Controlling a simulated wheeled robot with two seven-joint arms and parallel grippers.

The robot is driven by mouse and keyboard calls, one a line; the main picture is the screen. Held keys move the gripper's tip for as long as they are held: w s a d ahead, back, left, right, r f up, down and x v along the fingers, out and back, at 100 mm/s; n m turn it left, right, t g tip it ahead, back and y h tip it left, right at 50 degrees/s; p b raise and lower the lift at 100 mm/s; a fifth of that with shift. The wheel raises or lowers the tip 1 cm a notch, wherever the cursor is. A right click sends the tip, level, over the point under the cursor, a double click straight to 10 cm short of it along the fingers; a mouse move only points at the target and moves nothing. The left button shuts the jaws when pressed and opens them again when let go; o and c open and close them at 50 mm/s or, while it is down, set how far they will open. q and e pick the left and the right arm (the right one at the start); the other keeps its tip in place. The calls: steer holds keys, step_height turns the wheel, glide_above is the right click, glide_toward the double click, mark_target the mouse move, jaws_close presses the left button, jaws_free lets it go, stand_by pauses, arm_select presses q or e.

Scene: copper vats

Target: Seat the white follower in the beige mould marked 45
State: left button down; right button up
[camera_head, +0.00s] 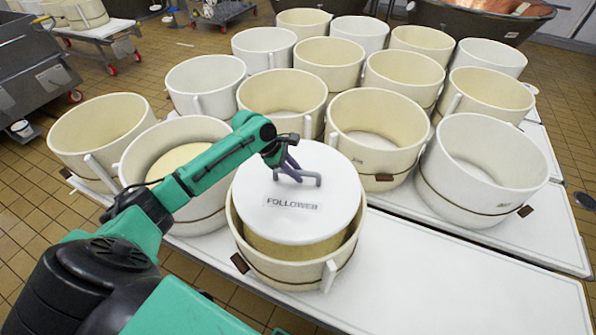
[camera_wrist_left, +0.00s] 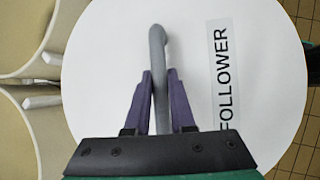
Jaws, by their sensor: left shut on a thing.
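The white follower (camera_head: 275,215) is a round disc with a grey handle and a label reading FOLLOWER. In the head view it overlaps the opening of a beige mould (camera_head: 275,273) at the front, higher than the rim at the back; I cannot tell whether it touches the rim. No number 45 is legible on the mould. My left gripper (camera_head: 288,166) is shut on the follower's handle. In the left wrist view the purple fingers (camera_wrist_left: 160,88) clasp the grey handle, with the white follower (camera_wrist_left: 105,75) filling the picture below. My right gripper is not in view.
Several beige and white moulds stand close behind and beside it, including a beige one (camera_head: 140,165) at left and a white one (camera_head: 447,165) at right. The white table (camera_head: 450,290) is clear at front right. A grey metal cart (camera_head: 35,85) stands at far left.

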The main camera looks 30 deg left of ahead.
mark_target(296, 183)
arm_select(q)
steer(key=shift+s+f+b, duration=0.1)
steer(key=shift+s+b, duration=0.15)
steer(key=shift+b, duration=0.1)
step_height(296, 183, down, 3)
steer(key=b, duration=0.5)
steer(key=shift+w+f, duration=0.1)
steer(key=shift+f, duration=0.1)
steer(key=shift+f+b, duration=1.4)
steer(key=shift+f, duration=4.55)
steer(key=shift+f+b, duration=0.35)
steer(key=shift+f, duration=0.35)
